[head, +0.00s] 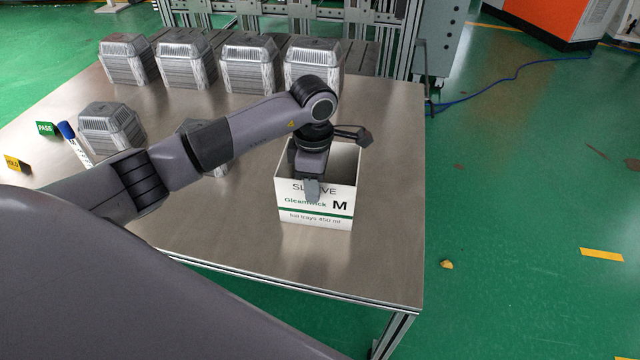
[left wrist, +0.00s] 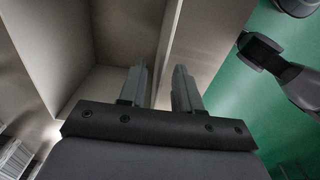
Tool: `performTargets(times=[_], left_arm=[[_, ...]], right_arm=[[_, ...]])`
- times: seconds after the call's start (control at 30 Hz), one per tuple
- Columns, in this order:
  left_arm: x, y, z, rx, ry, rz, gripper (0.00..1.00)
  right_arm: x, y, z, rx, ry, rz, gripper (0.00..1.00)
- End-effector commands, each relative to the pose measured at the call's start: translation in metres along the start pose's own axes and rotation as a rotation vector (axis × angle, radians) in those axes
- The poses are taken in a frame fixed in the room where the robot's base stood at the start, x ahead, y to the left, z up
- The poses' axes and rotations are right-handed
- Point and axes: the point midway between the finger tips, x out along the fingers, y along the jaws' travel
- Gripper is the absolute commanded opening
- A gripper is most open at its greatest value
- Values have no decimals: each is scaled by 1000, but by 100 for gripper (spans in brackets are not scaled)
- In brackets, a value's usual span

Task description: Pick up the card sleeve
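The card sleeve (head: 290,210) is a white open-topped box with green and black print and a large M, standing upright near the right end of the metal table. My left gripper (head: 312,190) points down at its front wall, with one finger showing outside that wall. In the left wrist view, the two fingers (left wrist: 160,80) are apart, with the sleeve's wall edge running between them and a gap visible. The sleeve's grey-brown inside (left wrist: 105,80) shows to the left. My right gripper is not identifiable in either view.
Several stacks of foil trays (head: 250,62) stand along the table's (head: 385,225) back, with another stack (head: 110,128) at left and one partly behind my arm. A blue-capped marker (head: 75,143), green PASS sign (head: 45,128) and yellow sign (head: 15,164) are at left.

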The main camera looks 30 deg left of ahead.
Motion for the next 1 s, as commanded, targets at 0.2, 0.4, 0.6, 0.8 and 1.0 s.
performTargets(times=[0.2,0.4,0.6,0.8,1.0], left_arm=[[0,0,0,0,-1,1,23],[0,0,0,0,-1,0,0],[-1,0,0,0,-1,1,0],[-10,1,0,-1,-3,2,0],[-42,1,0,0,-3,5,0]], right_arm=[[0,0,0,0,1,0,43],[0,0,0,0,1,1,43],[0,0,0,0,1,1,43],[-1,0,-1,0,0,1,43],[-4,0,-5,0,0,2,43]])
